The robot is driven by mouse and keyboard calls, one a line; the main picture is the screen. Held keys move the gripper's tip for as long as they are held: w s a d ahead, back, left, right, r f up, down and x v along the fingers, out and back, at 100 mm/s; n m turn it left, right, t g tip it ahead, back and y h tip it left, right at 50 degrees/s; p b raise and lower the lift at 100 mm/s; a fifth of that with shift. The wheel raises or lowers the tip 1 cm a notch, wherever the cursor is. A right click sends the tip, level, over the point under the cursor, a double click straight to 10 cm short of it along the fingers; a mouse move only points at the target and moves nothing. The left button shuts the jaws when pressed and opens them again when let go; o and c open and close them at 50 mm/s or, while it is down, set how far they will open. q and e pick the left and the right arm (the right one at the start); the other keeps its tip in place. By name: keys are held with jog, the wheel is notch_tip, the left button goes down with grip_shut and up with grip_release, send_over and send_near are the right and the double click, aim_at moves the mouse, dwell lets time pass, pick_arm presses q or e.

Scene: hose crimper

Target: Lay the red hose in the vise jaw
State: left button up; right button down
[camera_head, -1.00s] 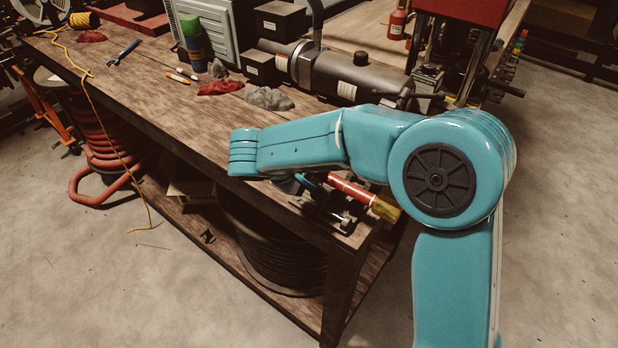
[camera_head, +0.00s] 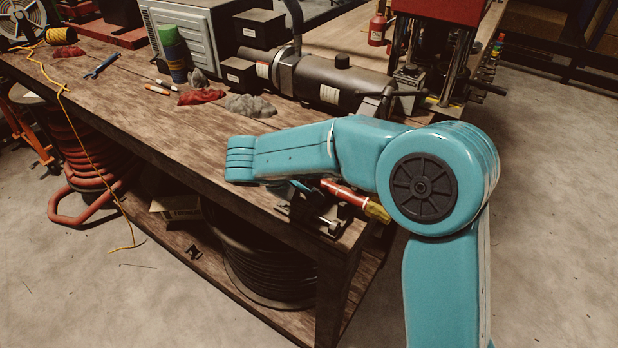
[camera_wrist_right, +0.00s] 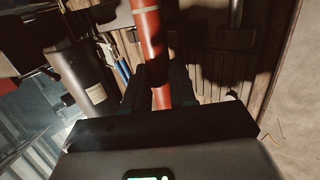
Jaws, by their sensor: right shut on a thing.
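The red hose (camera_head: 345,193) with a yellow end (camera_head: 377,211) shows below my right forearm in the head view, near the bench corner. The dark vise (camera_head: 318,214) is on the bench's near edge, just below and left of the hose; whether they touch is unclear. In the right wrist view, my right gripper (camera_wrist_right: 158,85) is shut on the red hose (camera_wrist_right: 151,40), which runs lengthwise between its dark fingers. In the head view, my arm mostly hides that gripper. My left gripper is not in view.
The wooden bench (camera_head: 130,105) holds a grey cylindrical machine (camera_head: 340,80), a grey rag (camera_head: 250,106), a red rag (camera_head: 202,96) and a green-capped can (camera_head: 172,55). A red press (camera_head: 450,10) stands at the back right. A dark cable reel (camera_head: 265,265) sits under the bench.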

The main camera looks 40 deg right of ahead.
jog(key=shift+f+b, duration=0.15)
jog(key=shift+b, duration=0.15)
dwell(0.5)
jog(key=c, duration=0.8)
grip_release()
jog(key=v, duration=1.6)
jog(key=s+a+f+n+g+y, duration=0.1)
jog(key=a+f+y, duration=0.2)
jog(key=f, duration=0.9)
jog(key=s+a+f+n+g+y, duration=0.1)
jog(key=a+f+n+g+y, duration=0.15)
jog(key=f, duration=1.05)
jog(key=s+f+m+y, duration=0.2)
jog(key=s+f+m, duration=0.1)
jog(key=s+f, duration=0.2)
jog(key=s+a+f+m+t+y, duration=0.1)
jog(key=s+f+m+y, duration=0.1)
jog(key=s+f, duration=0.4)
jog(key=s+a+f+m+y, duration=0.1)
jog(key=s+f+m+y, duration=0.2)
jog(key=f, duration=0.5)
jog(key=shift+s+a+f+m+t, duration=0.15)
jog(key=shift+s+m, duration=0.25)
jog(key=shift+s, duration=0.2)
jog(key=shift+s+f+m+t, duration=0.1)
jog(key=shift+s+m, duration=0.25)
jog(key=shift+s, duration=0.25)
